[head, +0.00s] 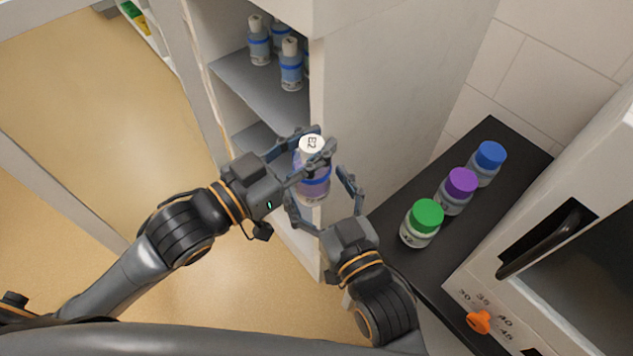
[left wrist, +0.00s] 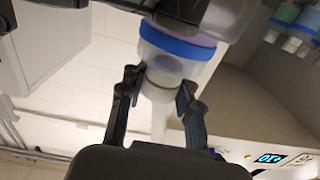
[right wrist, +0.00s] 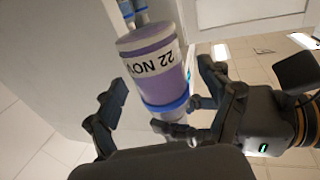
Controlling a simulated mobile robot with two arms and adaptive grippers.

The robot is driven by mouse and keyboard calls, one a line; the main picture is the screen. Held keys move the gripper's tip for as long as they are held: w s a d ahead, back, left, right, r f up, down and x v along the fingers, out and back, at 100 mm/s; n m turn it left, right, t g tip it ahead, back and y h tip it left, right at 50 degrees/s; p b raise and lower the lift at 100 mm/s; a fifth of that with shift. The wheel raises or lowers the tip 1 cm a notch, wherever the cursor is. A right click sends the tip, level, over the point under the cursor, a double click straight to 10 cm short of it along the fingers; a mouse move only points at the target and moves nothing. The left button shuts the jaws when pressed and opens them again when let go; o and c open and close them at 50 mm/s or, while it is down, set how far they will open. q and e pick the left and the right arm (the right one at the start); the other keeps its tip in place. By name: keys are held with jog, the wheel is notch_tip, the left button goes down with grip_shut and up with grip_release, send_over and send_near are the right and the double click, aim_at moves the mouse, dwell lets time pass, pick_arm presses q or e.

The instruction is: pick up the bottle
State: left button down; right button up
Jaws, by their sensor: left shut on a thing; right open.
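The bottle (head: 314,186) has a white cap marked E2, a blue band and purple contents. It is held in the air in front of the white cabinet. My left gripper (head: 321,143) is shut on it at its cap end. In the left wrist view the bottle (left wrist: 180,45) has its narrow end between the fingers. My right gripper (head: 316,184) is open, with its fingers either side of the bottle body. In the right wrist view the bottle (right wrist: 152,65) shows a "22 NOV" label, and a gap to the fingers is visible. Whether either right finger touches it, I cannot tell.
Several similar bottles (head: 290,65) stand on the cabinet's grey shelf (head: 240,84). Green-capped (head: 423,222), purple-capped (head: 457,192) and blue-capped (head: 487,163) bottles stand on a black surface (head: 400,262) at the right. A white appliance (head: 530,300) with an orange knob is beside them.

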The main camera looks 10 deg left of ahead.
pick_arm(q)
jog(key=shift+r, duration=0.1)
pick_arm(e)
jog(key=shift+w, duration=0.1)
jog(key=c, duration=1.2)
pick_arm(q)
jog(key=c, duration=1.4)
grip_release()
pick_arm(e)
jog(key=shift+c, duration=1.2)
pick_arm(q)
jog(key=o, duration=0.6)
jog(key=shift+c, duration=0.2)
